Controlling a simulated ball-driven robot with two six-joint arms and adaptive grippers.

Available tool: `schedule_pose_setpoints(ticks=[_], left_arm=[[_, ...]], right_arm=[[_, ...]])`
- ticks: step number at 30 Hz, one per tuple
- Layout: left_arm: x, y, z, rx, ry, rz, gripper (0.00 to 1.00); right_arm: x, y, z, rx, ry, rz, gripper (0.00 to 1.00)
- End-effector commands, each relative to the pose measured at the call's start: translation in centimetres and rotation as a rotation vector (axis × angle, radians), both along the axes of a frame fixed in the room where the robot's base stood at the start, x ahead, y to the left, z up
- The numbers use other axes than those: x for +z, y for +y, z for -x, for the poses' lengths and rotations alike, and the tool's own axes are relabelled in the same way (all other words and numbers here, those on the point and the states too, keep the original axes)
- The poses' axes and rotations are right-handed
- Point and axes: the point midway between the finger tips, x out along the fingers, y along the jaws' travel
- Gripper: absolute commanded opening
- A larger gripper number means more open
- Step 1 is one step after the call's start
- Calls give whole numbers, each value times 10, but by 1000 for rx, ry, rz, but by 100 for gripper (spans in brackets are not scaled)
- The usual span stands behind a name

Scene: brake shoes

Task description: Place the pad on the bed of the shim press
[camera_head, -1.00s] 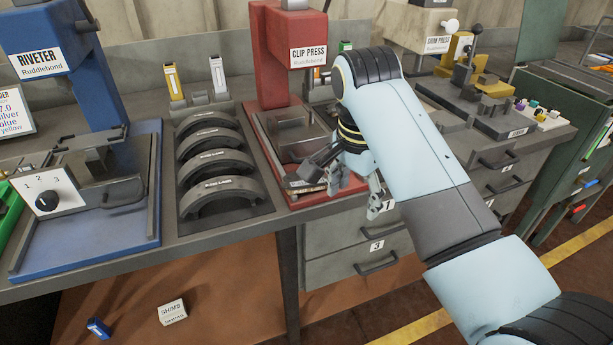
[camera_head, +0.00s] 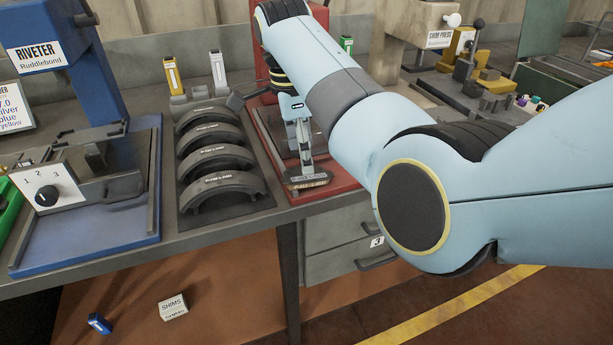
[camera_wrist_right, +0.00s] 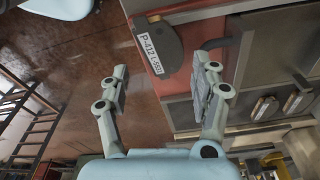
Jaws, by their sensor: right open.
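The pad (camera_head: 309,181) is a small dark piece with a white label. It lies at the front edge of the red clip press base. In the right wrist view the pad (camera_wrist_right: 172,42) shows a curved edge and the label "P-412 L-5521". In the head view this gripper (camera_head: 303,165) points down just over the pad. The shim press (camera_head: 425,22) stands at the back right, its bed partly hidden by my right arm. My left gripper is not in view.
A rack of curved brake shoes (camera_head: 222,190) stands left of the clip press, with the blue riveter (camera_head: 55,45) further left. Grey drawers (camera_head: 335,232) are under the bench. A shims box (camera_head: 173,307) lies below on the left.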

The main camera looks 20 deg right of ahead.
Motion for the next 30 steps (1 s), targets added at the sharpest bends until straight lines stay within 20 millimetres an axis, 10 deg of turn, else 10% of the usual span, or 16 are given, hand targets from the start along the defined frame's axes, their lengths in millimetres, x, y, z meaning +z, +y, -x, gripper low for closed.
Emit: schedule_pose_setpoints(ticks=[11,20,30], left_arm=[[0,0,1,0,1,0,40],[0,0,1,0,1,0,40],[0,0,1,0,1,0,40]], right_arm=[[-50,-4,1,1,1,0,64],[-54,-4,1,1,-1,-1,63],[-54,-4,1,1,0,-1,18]])
